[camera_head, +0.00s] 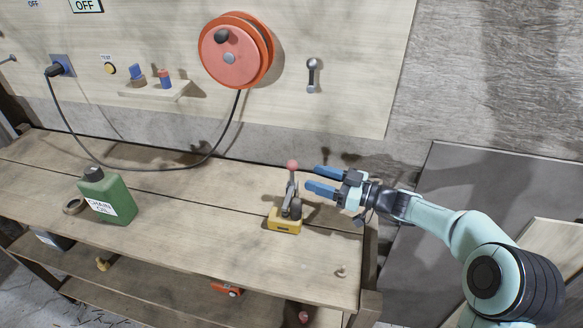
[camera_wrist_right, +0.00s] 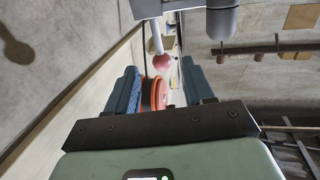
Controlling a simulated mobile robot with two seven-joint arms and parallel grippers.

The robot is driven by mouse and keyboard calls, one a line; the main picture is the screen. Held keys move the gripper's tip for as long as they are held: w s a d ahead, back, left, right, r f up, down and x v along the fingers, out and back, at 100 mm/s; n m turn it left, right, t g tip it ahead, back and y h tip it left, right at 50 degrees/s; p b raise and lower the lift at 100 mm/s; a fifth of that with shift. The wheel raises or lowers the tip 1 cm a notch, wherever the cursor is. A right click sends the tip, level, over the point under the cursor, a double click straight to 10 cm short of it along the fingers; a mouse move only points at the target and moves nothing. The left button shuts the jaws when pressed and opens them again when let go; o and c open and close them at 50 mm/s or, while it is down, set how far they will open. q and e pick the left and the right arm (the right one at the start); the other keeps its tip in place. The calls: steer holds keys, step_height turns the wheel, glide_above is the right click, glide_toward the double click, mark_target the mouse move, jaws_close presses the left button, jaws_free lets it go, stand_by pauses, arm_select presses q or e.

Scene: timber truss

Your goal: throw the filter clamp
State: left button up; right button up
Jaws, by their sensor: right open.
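The filter clamp is a yellow base (camera_head: 285,221) with a dark mechanism and an upright lever topped by a pinkish-red ball knob (camera_head: 292,165). It stands on the wooden workbench near its right end. My right gripper (camera_head: 315,178) has two blue fingers, spread open and empty, just right of the lever at about knob height. They point left toward the lever and appear apart from it. In the right wrist view the knob (camera_wrist_right: 163,58) and its pale rod show ahead, between and beyond the fingertips (camera_wrist_right: 160,78). My left gripper is not in view.
A small knob (camera_head: 341,271) sits near the front right edge. The bench's middle is clear.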

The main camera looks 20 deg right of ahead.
mark_target(292, 171)
steer(key=p+x, duration=0.1)
steer(key=x, duration=0.7)
steer(key=shift+p, duration=0.4)
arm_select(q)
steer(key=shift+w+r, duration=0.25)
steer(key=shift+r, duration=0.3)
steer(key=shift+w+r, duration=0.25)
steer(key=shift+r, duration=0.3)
arm_select(e)
steer(key=shift+s, duration=0.1)
steer(key=shift+d, duration=0.1)
jaws_close()
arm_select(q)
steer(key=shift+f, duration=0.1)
